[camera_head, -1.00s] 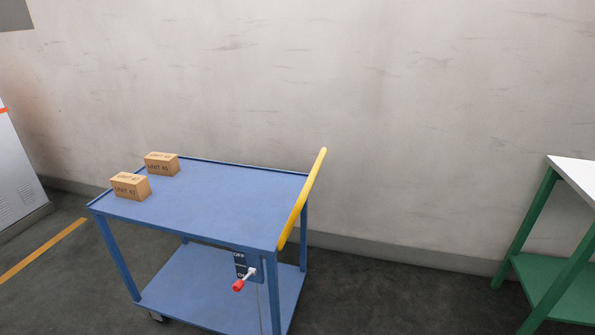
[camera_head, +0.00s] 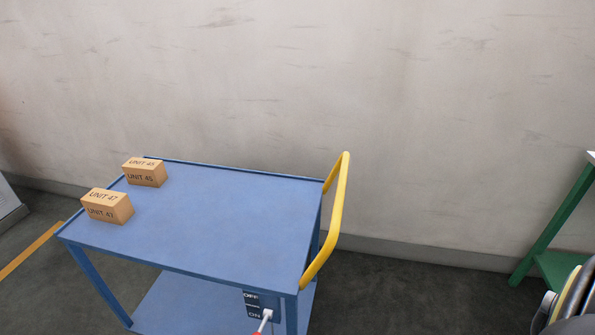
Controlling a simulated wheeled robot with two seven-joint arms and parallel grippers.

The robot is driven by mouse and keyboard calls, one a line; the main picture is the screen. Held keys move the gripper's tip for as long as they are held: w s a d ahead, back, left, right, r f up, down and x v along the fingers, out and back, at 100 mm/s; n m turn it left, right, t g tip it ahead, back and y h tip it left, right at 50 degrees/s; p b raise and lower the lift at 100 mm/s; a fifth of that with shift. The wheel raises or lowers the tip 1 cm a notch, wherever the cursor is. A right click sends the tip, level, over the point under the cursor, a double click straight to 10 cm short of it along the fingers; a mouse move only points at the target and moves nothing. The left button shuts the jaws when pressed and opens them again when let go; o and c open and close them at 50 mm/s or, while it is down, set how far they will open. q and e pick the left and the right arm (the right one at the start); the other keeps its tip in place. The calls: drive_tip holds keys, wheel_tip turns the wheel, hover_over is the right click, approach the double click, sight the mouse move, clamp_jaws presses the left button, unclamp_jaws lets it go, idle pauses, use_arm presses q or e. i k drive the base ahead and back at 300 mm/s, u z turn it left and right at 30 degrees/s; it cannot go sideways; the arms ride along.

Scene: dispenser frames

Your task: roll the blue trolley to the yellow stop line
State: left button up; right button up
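The blue trolley (camera_head: 215,220) stands on the dark floor near the wall, its yellow push handle (camera_head: 335,215) at its right end. Two cardboard boxes sit at the left end of its top: one marked UNIT 45 (camera_head: 145,173) and one marked UNIT 47 (camera_head: 107,206). An OFF/ON plate (camera_head: 252,304) with a red-tipped lever (camera_head: 265,322) is under the top near the handle; the lever is cut by the lower edge. The yellow stop line (camera_head: 30,250) is on the floor left of the trolley. Neither gripper shows.
A green-legged table (camera_head: 560,215) stands at the right. Part of my own arm shows at the lower right corner. A pale cabinet (camera_head: 8,203) is at the left edge. Bare floor lies between the trolley and the table.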

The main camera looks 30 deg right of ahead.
sight(229, 244)
drive_tip(key=z, duration=0.4)
drive_tip(key=i, duration=0.9)
drive_tip(key=z, duration=0.65)
